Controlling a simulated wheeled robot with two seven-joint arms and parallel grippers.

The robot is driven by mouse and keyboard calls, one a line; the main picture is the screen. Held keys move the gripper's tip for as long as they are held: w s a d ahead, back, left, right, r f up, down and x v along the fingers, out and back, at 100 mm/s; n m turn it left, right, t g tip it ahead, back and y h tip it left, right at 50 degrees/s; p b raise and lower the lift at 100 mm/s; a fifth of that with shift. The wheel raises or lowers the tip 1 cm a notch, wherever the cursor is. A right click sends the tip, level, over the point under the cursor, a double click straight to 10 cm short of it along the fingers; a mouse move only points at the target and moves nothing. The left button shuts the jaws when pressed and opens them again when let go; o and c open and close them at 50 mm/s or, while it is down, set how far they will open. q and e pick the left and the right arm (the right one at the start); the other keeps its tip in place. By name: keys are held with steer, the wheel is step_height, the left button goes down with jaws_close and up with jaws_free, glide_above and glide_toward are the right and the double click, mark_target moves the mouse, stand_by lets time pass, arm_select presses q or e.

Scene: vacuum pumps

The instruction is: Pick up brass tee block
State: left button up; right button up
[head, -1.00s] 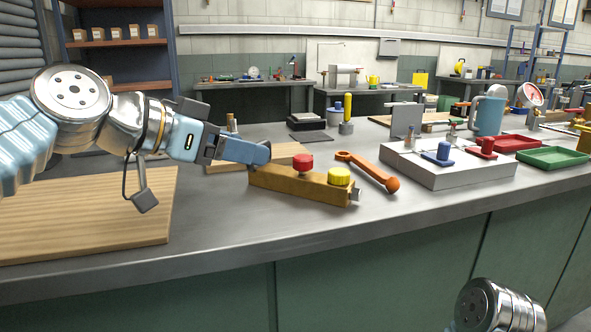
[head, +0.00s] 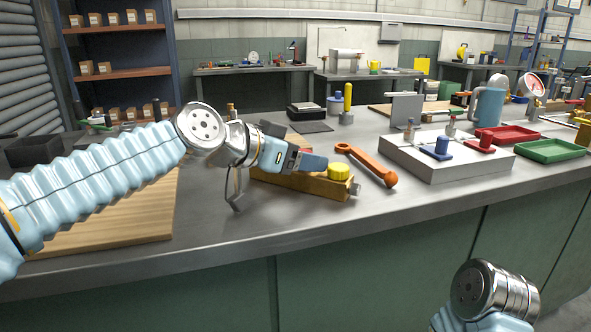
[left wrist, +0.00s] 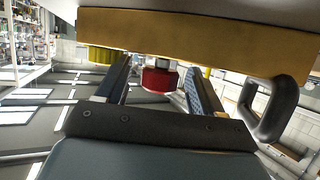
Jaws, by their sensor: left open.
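The brass tee block (head: 312,186) lies on the grey bench in front of me, a long brass-coloured bar with a yellow knob (head: 339,172) at its right end. My left gripper (head: 316,163) is over the block, left of the yellow knob, and hides the red knob in the head view. In the left wrist view the block (left wrist: 200,42) crosses the top. Its red knob (left wrist: 158,80) shows between the two open fingers, with no clear contact. My right gripper is not in view.
An orange wrench-like tool (head: 368,165) lies just right of the block. A white fixture box (head: 440,165) stands farther right, with red (head: 505,136) and green (head: 550,151) trays beyond. A wooden board (head: 110,225) lies at left, under my arm.

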arm_select(q)
jaws_close()
stand_by(0.3)
steer(key=shift+r, duration=0.2)
